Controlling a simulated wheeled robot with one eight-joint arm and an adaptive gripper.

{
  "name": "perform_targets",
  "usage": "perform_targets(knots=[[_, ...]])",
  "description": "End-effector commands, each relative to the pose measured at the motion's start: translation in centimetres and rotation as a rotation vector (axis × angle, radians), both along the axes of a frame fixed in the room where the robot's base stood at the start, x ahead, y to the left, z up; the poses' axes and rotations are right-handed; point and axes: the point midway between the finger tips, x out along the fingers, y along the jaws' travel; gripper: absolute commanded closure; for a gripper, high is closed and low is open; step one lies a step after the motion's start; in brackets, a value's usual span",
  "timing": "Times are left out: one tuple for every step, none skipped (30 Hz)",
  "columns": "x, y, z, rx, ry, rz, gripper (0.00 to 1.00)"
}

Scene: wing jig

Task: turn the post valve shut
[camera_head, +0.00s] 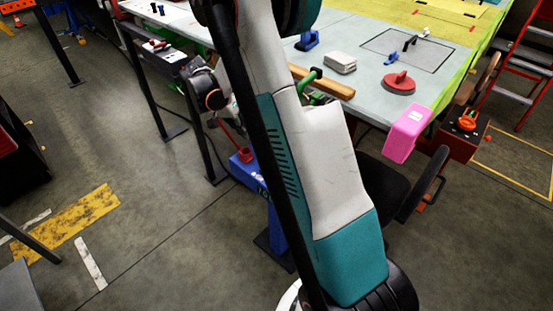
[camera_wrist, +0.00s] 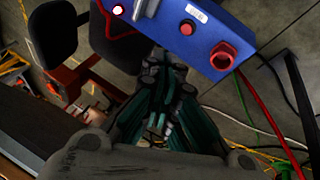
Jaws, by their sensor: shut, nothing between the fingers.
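A blue box on a blue post (camera_head: 278,235) stands beside the workbench. A red fitting, which looks like the post valve (camera_head: 246,154), is on the box; whether it is shut cannot be told. In the wrist view the red fitting (camera_wrist: 224,56) sits at the right end of the blue box (camera_wrist: 190,18), with a red button and a grey lever to its left. My gripper (camera_wrist: 160,120) is shut and empty, below the box in the picture and apart from the fitting. In the head view my arm hides part of the area, and the fingertips are not clear.
A workbench (camera_head: 366,97) with a pink block (camera_head: 408,135) at its corner stands behind. A black chair (camera_wrist: 52,35) is close to the box. Red and white hoses (camera_wrist: 262,115) hang at the right. An orange knob (camera_head: 467,120) tops a dark red box.

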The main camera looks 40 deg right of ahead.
Motion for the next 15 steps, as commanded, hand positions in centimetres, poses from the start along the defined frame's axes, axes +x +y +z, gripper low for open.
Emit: perform_targets(knots=[[0.4, -0.9, -1.5, -0.019, 0.013, -0.051, 1.00], [0.5, -1.4, -2.3, -0.032, 0.022, -0.083, 1.00], [0.5, -2.0, -3.4, -0.047, 0.030, -0.123, 1.00], [0.5, -2.4, -4.2, -0.060, 0.038, -0.151, 1.00], [0.5, -2.8, -5.0, -0.072, 0.044, -0.178, 1.00], [0.5, -3.2, -6.0, -0.086, 0.052, -0.212, 1.00], [0.4, -3.5, -6.6, -0.096, 0.057, -0.234, 1.00], [0.3, -3.8, -7.2, -0.107, 0.062, -0.256, 1.00], [0.3, -4.1, -8.0, -0.118, 0.067, -0.280, 1.00], [0.1, -4.3, -8.4, -0.126, 0.070, -0.298, 1.00], [0.1, -4.5, -8.9, -0.132, 0.074, -0.311, 1.00], [0.0, -4.7, -9.3, -0.140, 0.077, -0.327, 1.00], [-0.1, -4.8, -9.6, -0.145, 0.078, -0.337, 1.00], [-0.1, -4.9, -9.9, -0.150, 0.081, -0.344, 1.00], [-0.2, -5.0, -10.1, -0.153, 0.083, -0.352, 1.00]])
